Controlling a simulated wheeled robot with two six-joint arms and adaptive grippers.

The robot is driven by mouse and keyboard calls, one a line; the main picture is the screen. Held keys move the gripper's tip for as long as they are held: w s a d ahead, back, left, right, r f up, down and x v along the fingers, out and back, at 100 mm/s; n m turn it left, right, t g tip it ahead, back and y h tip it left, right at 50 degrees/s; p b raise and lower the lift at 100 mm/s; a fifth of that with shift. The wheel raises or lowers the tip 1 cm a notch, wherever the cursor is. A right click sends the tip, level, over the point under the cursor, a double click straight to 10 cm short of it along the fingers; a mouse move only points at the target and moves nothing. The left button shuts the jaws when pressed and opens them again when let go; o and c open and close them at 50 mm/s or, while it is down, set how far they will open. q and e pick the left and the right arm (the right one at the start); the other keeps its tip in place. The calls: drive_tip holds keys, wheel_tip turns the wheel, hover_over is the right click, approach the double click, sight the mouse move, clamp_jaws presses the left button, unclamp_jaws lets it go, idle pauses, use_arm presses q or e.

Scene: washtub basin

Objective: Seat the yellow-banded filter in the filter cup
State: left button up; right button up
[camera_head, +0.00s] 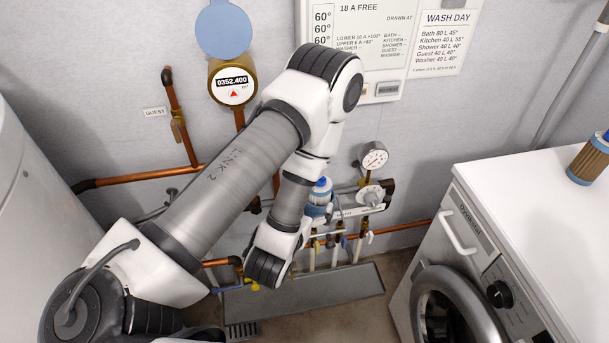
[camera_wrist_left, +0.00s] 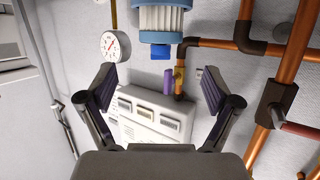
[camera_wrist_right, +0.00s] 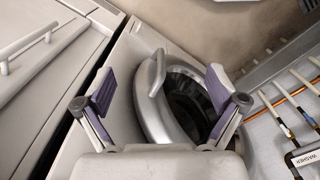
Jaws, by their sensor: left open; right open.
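A white filter with blue ends (camera_head: 317,205) stands at the wall pipework in the head view, partly behind my left forearm. The left wrist view shows white pleats and a blue end with a tab on a filter (camera_wrist_left: 160,18) at its top edge. I see no yellow band on it. A brown filter with blue ends (camera_head: 589,160) stands on the washing machine. I cannot make out the filter cup. My left gripper (camera_wrist_left: 158,82) is open and empty, apart from the white filter; my arm hides its fingers in the head view. My right gripper (camera_wrist_right: 160,86) is open and empty.
The washing machine (camera_head: 535,190) stands at the right; its door also shows between my right fingers. Copper pipes (camera_head: 150,177), a pressure gauge (camera_head: 373,157) and valves crowd the wall. A grey floor trough (camera_head: 335,288) lies below them. The machine's top is mostly clear.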

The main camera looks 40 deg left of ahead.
use_arm(q)
drive_tip(key=s+d+f+m+g+h, duration=0.1)
drive_tip(key=s+d+f+g+h, duration=0.1)
drive_tip(key=s+f+g, duration=0.5)
drive_tip(key=s+d+f+m+g+h+p, duration=0.1)
drive_tip(key=s+d+f+g, duration=0.3)
drive_tip(key=s, duration=0.8)
wheel_tip(320, 180, down, 4)
drive_tip(key=g+h, duration=0.1)
drive_tip(key=g, duration=0.1)
drive_tip(key=shift+s+r+m+g, duration=0.2)
drive_tip(key=shift+s+m+g, duration=0.1)
drive_tip(key=shift+m+g, duration=0.1)
use_arm(e)
wheel_tip(320, 180, up, 3)
drive_tip(key=shift+f, duration=0.1)
